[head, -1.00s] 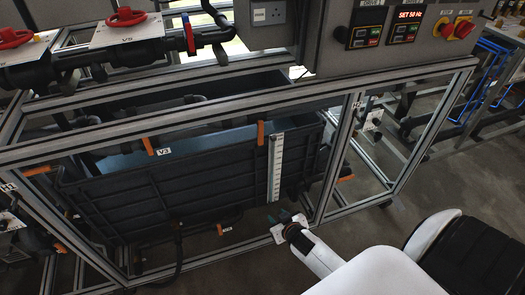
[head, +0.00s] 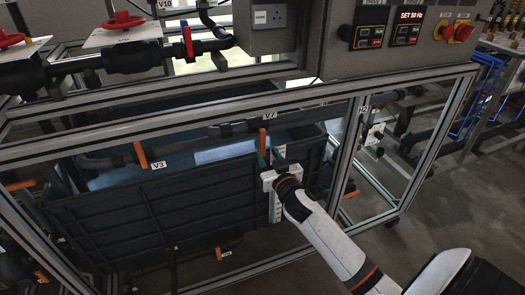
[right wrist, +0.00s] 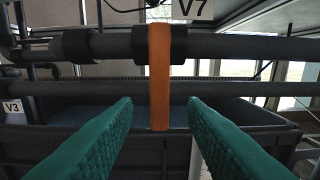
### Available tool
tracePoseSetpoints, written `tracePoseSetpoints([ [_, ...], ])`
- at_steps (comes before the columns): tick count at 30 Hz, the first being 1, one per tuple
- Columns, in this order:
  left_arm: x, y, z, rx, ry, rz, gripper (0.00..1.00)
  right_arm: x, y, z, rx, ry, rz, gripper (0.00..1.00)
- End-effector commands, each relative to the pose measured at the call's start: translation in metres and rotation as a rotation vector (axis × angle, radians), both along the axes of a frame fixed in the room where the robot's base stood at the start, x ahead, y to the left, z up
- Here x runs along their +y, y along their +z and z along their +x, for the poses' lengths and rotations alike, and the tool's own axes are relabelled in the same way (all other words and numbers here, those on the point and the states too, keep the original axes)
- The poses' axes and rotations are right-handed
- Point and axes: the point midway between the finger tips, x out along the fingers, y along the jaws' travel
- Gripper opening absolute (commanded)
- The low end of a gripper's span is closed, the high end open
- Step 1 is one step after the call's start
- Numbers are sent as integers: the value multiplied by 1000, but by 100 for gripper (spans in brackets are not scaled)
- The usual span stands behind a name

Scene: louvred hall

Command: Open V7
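The V7 valve has an orange lever (head: 262,139) hanging down from a dark horizontal pipe, under the V7 label (head: 269,115). In the right wrist view the orange lever (right wrist: 159,70) hangs upright in the middle, with the V7 label (right wrist: 192,8) above it. My right gripper (head: 270,156) is just below and in front of the lever. Its green fingers (right wrist: 160,101) are open, one on each side of the lever's line and apart from it. Nothing is held. My left gripper is not in view.
A dark tank (head: 150,220) stands inside the metal frame (head: 230,114). The frame's upper rail runs in front of the V7 pipe. The V3 valve's orange lever (head: 141,155) is to the left. A control box (head: 390,40) sits above right.

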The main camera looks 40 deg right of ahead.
Motion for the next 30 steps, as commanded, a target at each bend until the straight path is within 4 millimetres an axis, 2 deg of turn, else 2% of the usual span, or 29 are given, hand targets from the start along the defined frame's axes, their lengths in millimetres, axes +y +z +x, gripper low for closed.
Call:
tracePoseSetpoints([
  [5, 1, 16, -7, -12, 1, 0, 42, -6, -2, 26, -1, 0, -1, 38],
  [11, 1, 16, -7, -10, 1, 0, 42, -6, -1, 27, 2, 0, 1, 38],
  [21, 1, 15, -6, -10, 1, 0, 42, -10, -1, 42, 1, 1, 1, 38],
  [27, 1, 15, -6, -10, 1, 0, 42, -10, -1, 43, 2, 1, 0, 38],
  [30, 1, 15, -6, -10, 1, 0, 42, -10, -1, 42, 2, 1, 0, 23],
])
